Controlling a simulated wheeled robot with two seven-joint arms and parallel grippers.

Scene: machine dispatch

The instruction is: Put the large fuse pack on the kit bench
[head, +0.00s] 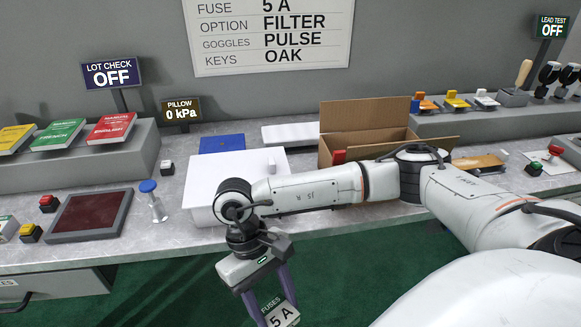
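My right arm comes in from the right, and its gripper (270,306) points down in front of the bench edge, over the green floor. Its two purple fingers are on either side of a pale pack marked FUSES 5 A (282,315), which they hold. The pack's lower part is cut off by the picture's bottom edge, so its size cannot be told. The long grey bench (185,240) runs across the view behind the gripper; no sign in view names it as the kit bench. My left gripper is out of view.
On the bench are a white box (205,178) partly behind my arm, an open cardboard box (365,118), a blue-topped stamp (150,190), a dark red pad (90,215) and buttons. A wall sign (270,35) reads FUSE 5 A.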

